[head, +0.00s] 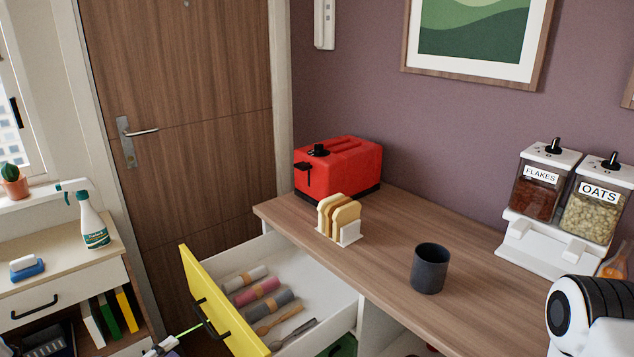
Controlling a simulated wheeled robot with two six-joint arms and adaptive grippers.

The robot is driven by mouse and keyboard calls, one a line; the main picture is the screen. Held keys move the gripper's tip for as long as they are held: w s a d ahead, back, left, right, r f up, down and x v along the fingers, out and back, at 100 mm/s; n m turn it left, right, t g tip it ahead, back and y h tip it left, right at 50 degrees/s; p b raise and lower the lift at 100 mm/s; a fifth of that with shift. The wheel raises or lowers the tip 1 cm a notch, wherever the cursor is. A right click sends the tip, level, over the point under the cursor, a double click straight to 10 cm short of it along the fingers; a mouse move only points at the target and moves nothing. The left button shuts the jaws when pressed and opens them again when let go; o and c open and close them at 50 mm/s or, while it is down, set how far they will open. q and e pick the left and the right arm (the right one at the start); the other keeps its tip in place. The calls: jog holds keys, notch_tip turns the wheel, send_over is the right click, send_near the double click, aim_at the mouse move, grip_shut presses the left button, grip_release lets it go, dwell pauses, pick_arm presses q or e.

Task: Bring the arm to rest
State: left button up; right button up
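My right arm (588,318) shows only as a white and black link at the bottom right corner, beside the worktop's right part. Its gripper is out of the picture. My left gripper cannot be made out. A small grey-and-white part (160,347) with a thin green line beside it shows at the bottom edge, left of the open drawer; I cannot tell what it is.
A yellow-fronted drawer (215,310) stands open, with rolled cloths and utensils inside. On the wooden worktop (385,240) are a red toaster (345,168), a toast rack (340,218), a dark cup (430,268) and two cereal dispensers (560,205). A low shelf unit (60,260) stands left.

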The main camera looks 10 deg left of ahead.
pick_arm(q)
jog(key=d+f+m+g+h+p, duration=0.1)
jog(key=d+f+m+g+h, duration=0.25)
jog(key=d, duration=0.95)
jog(key=s+d+f+n+g+y, duration=0.2)
jog(key=s+d+f+n+g, duration=0.35)
jog(key=s+d, duration=0.25)
jog(key=s+a+f+n+g+y, duration=0.1)
jog(key=s+n+g+y, duration=0.1)
jog(key=s+n, duration=0.6)
jog(key=s+a+f+n+g+y, duration=0.1)
jog(key=s+a+n+g+y, duration=0.1)
jog(key=s+n, duration=0.6)
jog(key=n+g+y+p, duration=0.1)
jog(key=n+g, duration=0.1)
jog(key=n, duration=0.2)
jog(key=shift+a+n, duration=0.25)
jog(key=shift+n, duration=0.05)
